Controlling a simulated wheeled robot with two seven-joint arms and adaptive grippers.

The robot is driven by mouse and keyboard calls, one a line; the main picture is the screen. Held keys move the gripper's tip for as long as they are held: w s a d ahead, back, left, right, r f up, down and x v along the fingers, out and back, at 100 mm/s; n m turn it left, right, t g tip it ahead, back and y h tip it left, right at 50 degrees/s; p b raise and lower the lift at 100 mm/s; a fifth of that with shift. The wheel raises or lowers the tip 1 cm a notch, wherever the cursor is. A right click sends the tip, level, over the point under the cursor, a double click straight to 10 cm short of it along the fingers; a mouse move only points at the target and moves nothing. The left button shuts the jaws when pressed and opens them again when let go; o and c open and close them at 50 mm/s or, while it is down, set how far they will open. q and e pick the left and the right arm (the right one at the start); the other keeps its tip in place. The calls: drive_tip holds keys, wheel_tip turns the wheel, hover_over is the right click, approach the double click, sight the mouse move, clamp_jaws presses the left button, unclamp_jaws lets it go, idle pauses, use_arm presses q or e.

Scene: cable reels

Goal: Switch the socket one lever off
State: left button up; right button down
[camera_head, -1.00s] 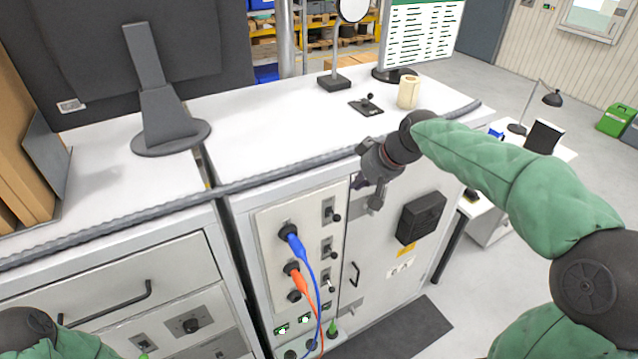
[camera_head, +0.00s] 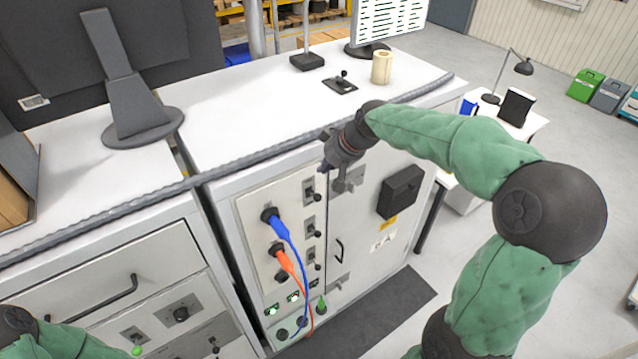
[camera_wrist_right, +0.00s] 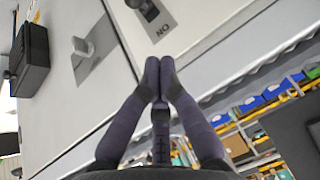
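The socket panel (camera_head: 262,235) is on the cabinet front. A blue plug (camera_head: 277,224) sits in its top socket and an orange plug (camera_head: 285,260) in the one below. The top lever (camera_head: 312,194) is beside the blue plug's socket; its exact position is too small to tell. My right gripper (camera_head: 325,158) is just above that lever, apart from it. In the right wrist view its fingers (camera_wrist_right: 158,66) are together and empty, near the panel plate with a dark lever (camera_wrist_right: 149,10) and upside-down ON lettering. My left gripper is out of view; only part of that arm shows at lower left.
Two more levers (camera_head: 313,229) sit below the top one. A cabinet door with a latch (camera_head: 350,180) and a black box (camera_head: 400,191) is to the right. Blue and orange cables hang down the panel.

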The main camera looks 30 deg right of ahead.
hover_over(319, 194)
drive_tip(key=f, duration=0.5)
drive_tip(key=shift+w+d+p, duration=0.15)
drive_tip(key=shift+w+p, duration=0.15)
drive_tip(key=shift+p, duration=0.1)
drive_tip(key=shift+s+f, duration=0.25)
drive_tip(key=shift+f, duration=0.7)
